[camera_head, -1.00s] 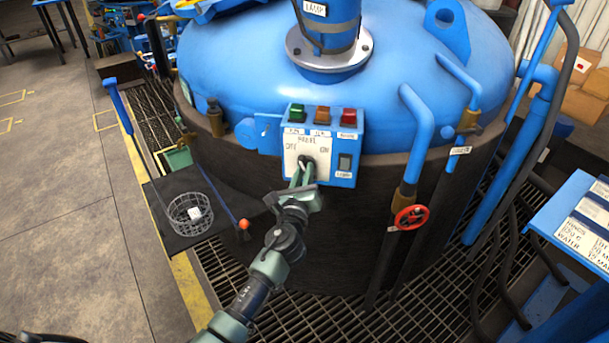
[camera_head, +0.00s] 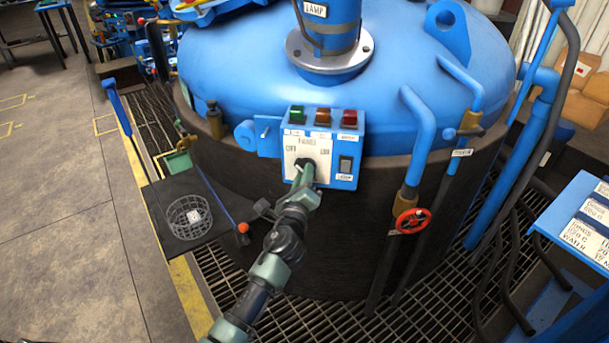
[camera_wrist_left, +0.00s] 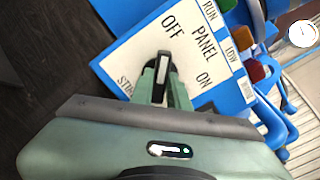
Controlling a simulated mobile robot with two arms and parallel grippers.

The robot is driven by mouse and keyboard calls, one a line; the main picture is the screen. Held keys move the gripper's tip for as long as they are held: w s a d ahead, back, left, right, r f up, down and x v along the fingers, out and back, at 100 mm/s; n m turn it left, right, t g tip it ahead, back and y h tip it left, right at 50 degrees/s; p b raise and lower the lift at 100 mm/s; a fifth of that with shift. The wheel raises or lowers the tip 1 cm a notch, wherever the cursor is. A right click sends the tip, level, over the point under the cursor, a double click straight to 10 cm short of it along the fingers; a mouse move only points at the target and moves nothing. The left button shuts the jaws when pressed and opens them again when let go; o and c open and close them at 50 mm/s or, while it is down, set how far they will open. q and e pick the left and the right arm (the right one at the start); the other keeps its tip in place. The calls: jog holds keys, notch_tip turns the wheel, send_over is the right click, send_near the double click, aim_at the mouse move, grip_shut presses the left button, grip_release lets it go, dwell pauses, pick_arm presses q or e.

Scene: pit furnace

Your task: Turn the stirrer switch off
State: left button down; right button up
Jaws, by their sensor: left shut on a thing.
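The stirrer switch (camera_wrist_left: 163,72) is a black knob with a white mark on the white plate (camera_wrist_left: 130,65) of the blue control box (camera_head: 343,180). In the left wrist view its white-marked end points up, toward the OFF label rather than the ON label. My left gripper (camera_wrist_left: 160,85) is shut on the knob, with a green finger on each side. In the head view the gripper (camera_head: 304,173) reaches the plate from below and hides most of the knob. My right gripper is not in view.
Green, orange and red lamps (camera_head: 323,117) top the box, and a black rocker switch (camera_head: 345,164) sits at its right. The blue furnace lid (camera_head: 230,70) rises behind. A red valve wheel (camera_head: 411,220) is at right, a wire basket (camera_head: 188,216) at left.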

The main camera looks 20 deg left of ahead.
pick_arm(q)
jog(key=shift+f, duration=0.15)
jog(key=c, duration=1.4)
grip_release()
jog(key=shift+o, duration=0.2)
jog(key=s+d, duration=0.1)
jog(key=s, duration=0.6)
jog(key=shift+s, duration=0.4)
